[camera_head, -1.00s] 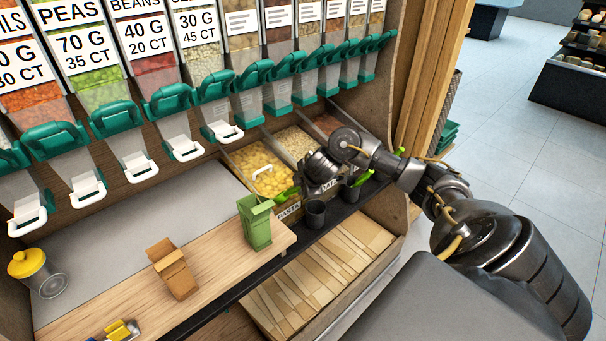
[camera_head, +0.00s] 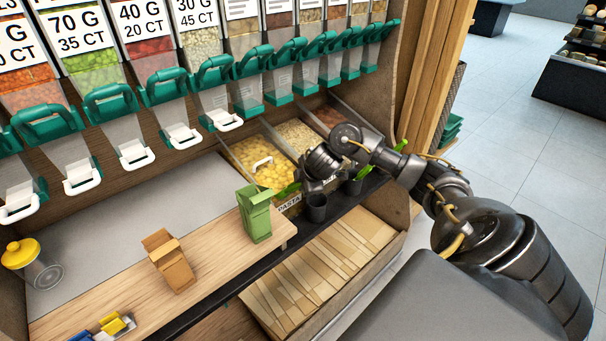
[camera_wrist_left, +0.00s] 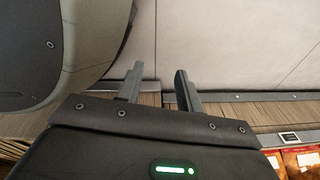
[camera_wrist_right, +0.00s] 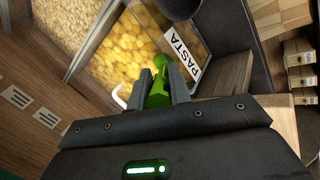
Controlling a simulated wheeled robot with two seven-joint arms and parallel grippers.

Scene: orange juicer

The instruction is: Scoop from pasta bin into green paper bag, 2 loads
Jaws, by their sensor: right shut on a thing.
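The pasta bin (camera_head: 250,152) holds yellow pasta behind a PASTA label; it also shows in the right wrist view (camera_wrist_right: 130,50). The green paper bag (camera_head: 255,216) stands upright and open on the wooden counter, left of the bin. My right gripper (camera_wrist_right: 158,92) is shut on the green handle of a scoop (camera_wrist_right: 157,88), at the front of the pasta bin. The scoop's green part (camera_head: 288,190) shows beside the gripper in the head view; whether it holds pasta cannot be told. My left gripper (camera_wrist_left: 155,82) has its fingers apart and empty, over a plain pale surface.
Dark cups (camera_head: 316,208) hang along the front rail, close to my right gripper. A brown paper bag (camera_head: 170,262) and a yellow-lidded jar (camera_head: 35,266) stand on the left. Dispensers with green levers (camera_head: 215,72) overhang the back. Flat paper bags (camera_head: 318,268) lie below.

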